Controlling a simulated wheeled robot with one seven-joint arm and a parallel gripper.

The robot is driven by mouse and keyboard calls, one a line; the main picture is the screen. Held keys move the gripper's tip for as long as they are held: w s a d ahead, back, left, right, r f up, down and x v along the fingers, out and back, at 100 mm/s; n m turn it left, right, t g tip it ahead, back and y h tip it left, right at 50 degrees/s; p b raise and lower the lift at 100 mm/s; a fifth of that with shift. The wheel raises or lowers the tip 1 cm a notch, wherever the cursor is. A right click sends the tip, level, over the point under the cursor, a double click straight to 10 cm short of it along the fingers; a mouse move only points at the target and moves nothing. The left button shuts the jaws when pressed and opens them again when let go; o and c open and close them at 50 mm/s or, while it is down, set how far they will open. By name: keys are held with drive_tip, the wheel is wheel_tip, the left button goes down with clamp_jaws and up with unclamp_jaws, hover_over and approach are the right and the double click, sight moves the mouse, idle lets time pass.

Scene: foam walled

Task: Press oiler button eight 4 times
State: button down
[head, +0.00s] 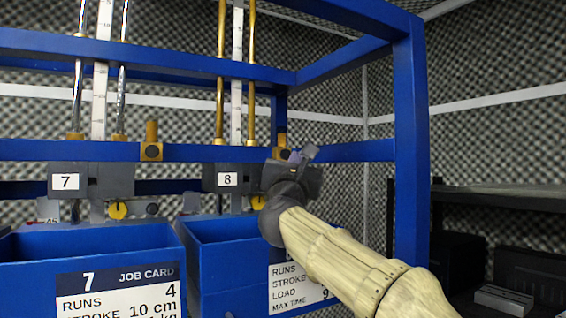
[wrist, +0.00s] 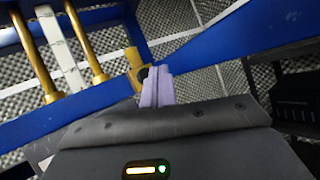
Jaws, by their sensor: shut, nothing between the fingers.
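The brass oiler of station eight (head: 281,141) stands on the blue rail, to the right of the gold rods above the "8" label (head: 228,180). My gripper (head: 298,156) is in front of it and covers its lower part. In the wrist view the oiler (wrist: 132,58) shows with its dark round button (wrist: 143,74) partly behind my purple fingertips (wrist: 158,78). The fingers are shut together and empty, and overlap the button's right edge. I cannot tell whether they touch it.
Station seven's oiler (head: 152,141) stands on the same rail at left. Blue bins with job cards (head: 115,295) sit below. A blue upright post (head: 411,150) stands right of my gripper, with a dark shelf (head: 500,198) beyond it.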

drive_tip(key=s+d+b, duration=0.2)
drive_tip(key=s, duration=0.1)
drive_tip(key=shift+r, duration=0.15)
drive_tip(key=shift+a, duration=0.15)
idle(2.3)
drive_tip(key=s+a+r+n+y+p, duration=0.1)
drive_tip(key=s+a+n+y+p, duration=0.1)
drive_tip(key=s+a+n+y, duration=0.55)
drive_tip(key=s+m+g+y+p, duration=0.1)
drive_tip(key=s+m+g, duration=0.1)
drive_tip(key=s, duration=0.7)
drive_tip(key=shift+s+f+p, duration=0.2)
drive_tip(key=shift+p, duration=0.2)
drive_tip(key=shift+a+m+y, duration=0.15)
drive_tip(key=shift+m+y, duration=0.1)
